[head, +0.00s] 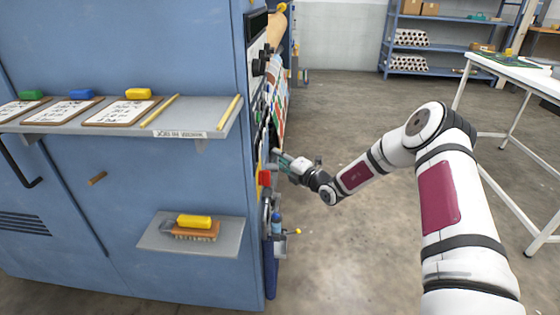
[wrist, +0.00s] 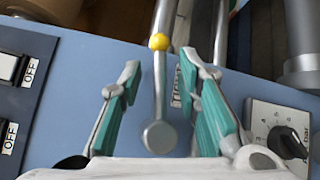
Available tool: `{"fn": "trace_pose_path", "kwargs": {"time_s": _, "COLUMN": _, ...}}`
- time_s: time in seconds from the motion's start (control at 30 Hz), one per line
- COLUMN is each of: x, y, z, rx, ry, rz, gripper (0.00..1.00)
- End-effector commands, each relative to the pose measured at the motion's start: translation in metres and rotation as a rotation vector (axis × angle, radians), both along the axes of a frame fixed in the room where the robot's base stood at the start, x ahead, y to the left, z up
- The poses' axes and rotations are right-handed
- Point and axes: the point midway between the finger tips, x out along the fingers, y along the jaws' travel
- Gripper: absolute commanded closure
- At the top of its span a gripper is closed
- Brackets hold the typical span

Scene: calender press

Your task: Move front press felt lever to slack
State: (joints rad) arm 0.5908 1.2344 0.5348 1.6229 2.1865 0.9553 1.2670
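In the wrist view a grey metal lever (wrist: 158,80) runs up from a round hub to a yellow ball (wrist: 159,41). A partly covered label beside it seems to read "TIGHT" (wrist: 178,88); no label naming the lever is readable. My gripper (wrist: 160,66) is open, with one teal-padded finger on each side of the lever and visible gaps between. I see no finger touching the lever. In the head view my gripper (head: 279,160) is at the machine's right-hand face, and the lever between its fingers cannot be made out.
The blue press cabinet (head: 130,190) has a shelf (head: 215,112) sticking out. In the wrist view, OFF switches (wrist: 12,68) lie left and a bar dial (wrist: 286,141) right. Another yellow-knobbed rod (head: 298,232) is below my gripper. A white table (head: 520,75) stands right; the floor between is clear.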

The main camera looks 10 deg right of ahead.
Motion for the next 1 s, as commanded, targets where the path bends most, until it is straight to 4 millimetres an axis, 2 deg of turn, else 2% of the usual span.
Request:
{"fn": "trace_pose_path", "kwargs": {"time_s": 0.2, "x": 0.0001, "y": 0.0, "z": 0.0001, "rx": 0.0, "ry": 0.0, "rz": 0.0, "gripper": 0.69}}
{"fn": "trace_pose_path", "kwargs": {"time_s": 0.33, "x": 0.0001, "y": -0.0001, "z": 0.0001, "rx": 0.0, "ry": 0.0, "rz": 0.0, "gripper": 0.99}}
{"fn": "trace_pose_path", "kwargs": {"time_s": 0.37, "x": 0.0001, "y": -0.0001, "z": 0.0001, "rx": 0.0, "ry": 0.0, "rz": 0.0, "gripper": 1.0}}
{"fn": "trace_pose_path", "kwargs": {"time_s": 0.77, "x": -0.0004, "y": -0.0006, "z": 0.0002, "rx": -0.009, "ry": -0.022, "rz": -0.001, "gripper": 1.0}}
{"fn": "trace_pose_path", "kwargs": {"time_s": 1.0, "x": -0.0017, "y": -0.0007, "z": 0.0042, "rx": -0.042, "ry": -0.132, "rz": -0.002, "gripper": 1.0}}
